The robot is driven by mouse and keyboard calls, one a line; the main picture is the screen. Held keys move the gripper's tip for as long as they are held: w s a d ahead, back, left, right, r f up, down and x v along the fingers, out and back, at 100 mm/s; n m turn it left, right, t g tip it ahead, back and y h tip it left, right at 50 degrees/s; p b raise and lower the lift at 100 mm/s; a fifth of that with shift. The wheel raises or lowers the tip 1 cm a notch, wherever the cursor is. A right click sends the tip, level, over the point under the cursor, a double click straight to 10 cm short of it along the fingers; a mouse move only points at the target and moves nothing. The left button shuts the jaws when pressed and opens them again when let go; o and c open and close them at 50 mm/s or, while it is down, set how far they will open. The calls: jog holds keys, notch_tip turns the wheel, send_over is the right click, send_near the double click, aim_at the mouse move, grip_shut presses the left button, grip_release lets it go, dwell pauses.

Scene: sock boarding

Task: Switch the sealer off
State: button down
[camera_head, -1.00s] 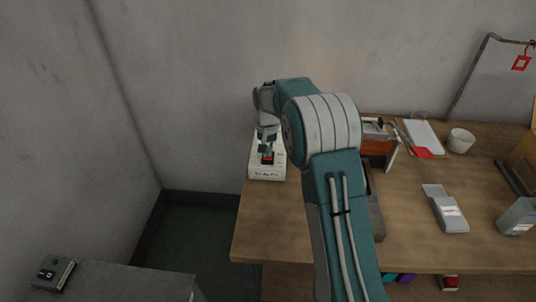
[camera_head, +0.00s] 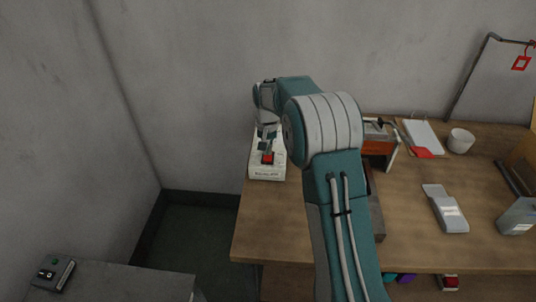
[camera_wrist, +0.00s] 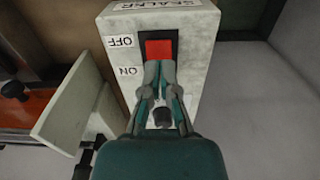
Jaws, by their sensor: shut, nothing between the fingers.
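The sealer's white switch box (camera_head: 267,176) stands at the left back of the table in the head view. It fills the upper middle of the wrist view (camera_wrist: 197,50), with a SEALER label at its edge. Its red switch (camera_wrist: 159,49) sits in a dark recess, with its visible red part beside the OFF mark (camera_wrist: 121,41). The ON mark (camera_wrist: 128,71) is nearer my gripper. My gripper (camera_wrist: 160,68) is shut and empty, its tips over the ON end of the switch. They hide that end, so I cannot tell whether they touch it. In the head view the red switch (camera_head: 268,158) shows below my gripper (camera_head: 264,146).
An orange device (camera_head: 378,147) with a pale upright plate (camera_wrist: 75,105) stands beside the box. A grey cabinet with a small control box (camera_head: 53,273) is at lower left.

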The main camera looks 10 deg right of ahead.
aim_at(267, 157)
jog(key=shift+r, duration=2.65)
jog(key=shift+s+r, duration=0.15)
jog(key=shift+r, duration=0.15)
jog(key=s+r+n+t, duration=0.2)
jog(key=s+r+t, duration=0.1)
jog(key=s+r, duration=1.2)
jog(key=s+f+n+t, duration=0.1)
jog(key=s+f+t, duration=0.1)
jog(key=s, duration=1.9)
jog(key=shift+s+f+n+t, duration=0.2)
jog(key=shift+f+n+t, duration=0.1)
jog(key=shift+f, duration=0.35)
